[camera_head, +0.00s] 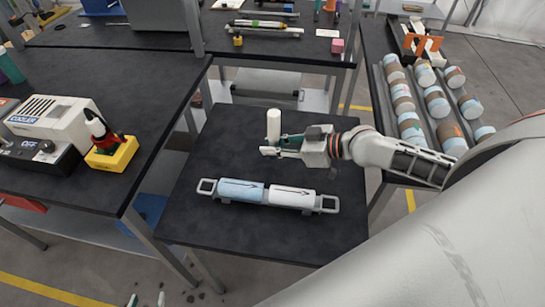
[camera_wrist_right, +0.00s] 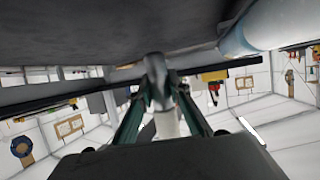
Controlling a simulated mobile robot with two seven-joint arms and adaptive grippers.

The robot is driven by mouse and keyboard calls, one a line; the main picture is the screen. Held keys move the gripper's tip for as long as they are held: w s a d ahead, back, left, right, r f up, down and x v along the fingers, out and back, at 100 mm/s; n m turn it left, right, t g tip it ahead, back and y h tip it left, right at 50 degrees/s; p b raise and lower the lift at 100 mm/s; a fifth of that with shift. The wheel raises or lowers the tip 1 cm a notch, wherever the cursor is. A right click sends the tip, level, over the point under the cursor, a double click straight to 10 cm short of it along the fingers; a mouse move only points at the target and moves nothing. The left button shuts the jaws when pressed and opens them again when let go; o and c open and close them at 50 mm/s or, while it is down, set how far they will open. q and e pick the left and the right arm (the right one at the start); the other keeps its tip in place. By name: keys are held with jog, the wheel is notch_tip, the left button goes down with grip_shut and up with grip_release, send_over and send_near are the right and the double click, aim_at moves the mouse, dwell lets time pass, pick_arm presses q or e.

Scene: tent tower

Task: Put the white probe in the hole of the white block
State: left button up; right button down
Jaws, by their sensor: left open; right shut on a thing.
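The white probe (camera_head: 273,124) is an upright white cylinder held above the dark middle table. My right gripper (camera_head: 277,147) is shut on its lower part. In the right wrist view the probe (camera_wrist_right: 158,85) stands between the two fingers (camera_wrist_right: 155,108). Below it on the table lies a grey holder (camera_head: 329,204) with a light blue block (camera_head: 240,189) on the left and a white block (camera_head: 292,197) on the right. A dark line runs along each block; I cannot make out a hole. My left gripper (camera_head: 146,300) shows only its fingertips at the bottom edge, apart and empty.
The left table carries a white cooler machine (camera_head: 55,118) and a yellow box (camera_head: 112,155). A rack (camera_head: 440,135) of several banded cylinders stands on the right. The middle table is bare around the holder.

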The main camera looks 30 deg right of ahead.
jog(key=shift+f+b, duration=0.55)
jog(key=shift+f, duration=1.55)
jog(key=shift+f, duration=0.2)
jog(key=c, duration=1.9)
grip_release()
jog(key=shift+r, duration=0.1)
